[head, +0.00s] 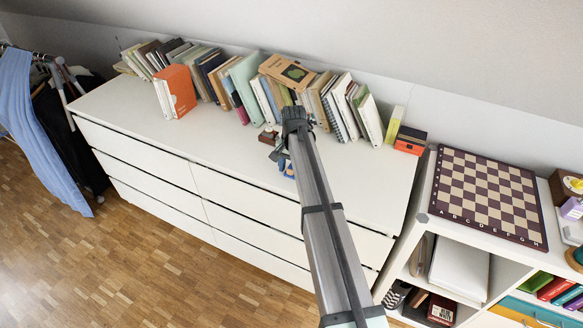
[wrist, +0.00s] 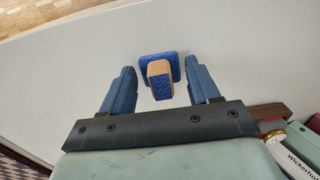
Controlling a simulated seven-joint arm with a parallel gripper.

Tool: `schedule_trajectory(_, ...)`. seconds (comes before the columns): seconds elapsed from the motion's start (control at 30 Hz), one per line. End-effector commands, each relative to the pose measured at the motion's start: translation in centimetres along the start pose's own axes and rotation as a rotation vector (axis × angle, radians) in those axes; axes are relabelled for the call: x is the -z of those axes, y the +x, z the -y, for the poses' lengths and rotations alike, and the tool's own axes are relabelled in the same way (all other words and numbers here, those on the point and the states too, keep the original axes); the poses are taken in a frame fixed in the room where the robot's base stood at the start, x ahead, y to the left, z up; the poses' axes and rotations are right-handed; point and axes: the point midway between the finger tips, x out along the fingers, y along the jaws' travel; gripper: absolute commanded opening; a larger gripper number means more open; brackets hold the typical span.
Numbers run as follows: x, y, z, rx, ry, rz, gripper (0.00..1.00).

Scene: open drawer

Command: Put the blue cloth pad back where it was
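The blue cloth pad (wrist: 160,88) shows in the wrist view as a blue textured face on a tan block, with a wider blue piece behind it. It sits over the white dresser top, in the gap between my fingers, with space on both sides. In the head view a small blue and orange patch of it (head: 288,171) shows beside my arm, partly hidden. My gripper (wrist: 160,67) is open, its two blue-grey fingers apart and not touching the pad. In the head view my gripper (head: 279,155) is near the dresser's front half, largely covered by my arm.
A row of books (head: 243,83) stands along the back of the white dresser (head: 150,112). A small dark red object (head: 268,137) lies near my gripper. A chessboard (head: 487,195) lies on the shelf unit at right. The dresser's left front is clear.

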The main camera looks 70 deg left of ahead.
Motion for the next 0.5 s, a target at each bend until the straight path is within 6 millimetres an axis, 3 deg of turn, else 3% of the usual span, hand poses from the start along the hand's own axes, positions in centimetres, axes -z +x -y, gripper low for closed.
schedule_trajectory(0.13, 0.0, -0.02, 0.0, 0.0, 0.0, 0.0, 0.73)
schedule_trajectory(0.5, 0.03, -0.99, 0.03, 0.001, 0.0, -0.001, 0.73)
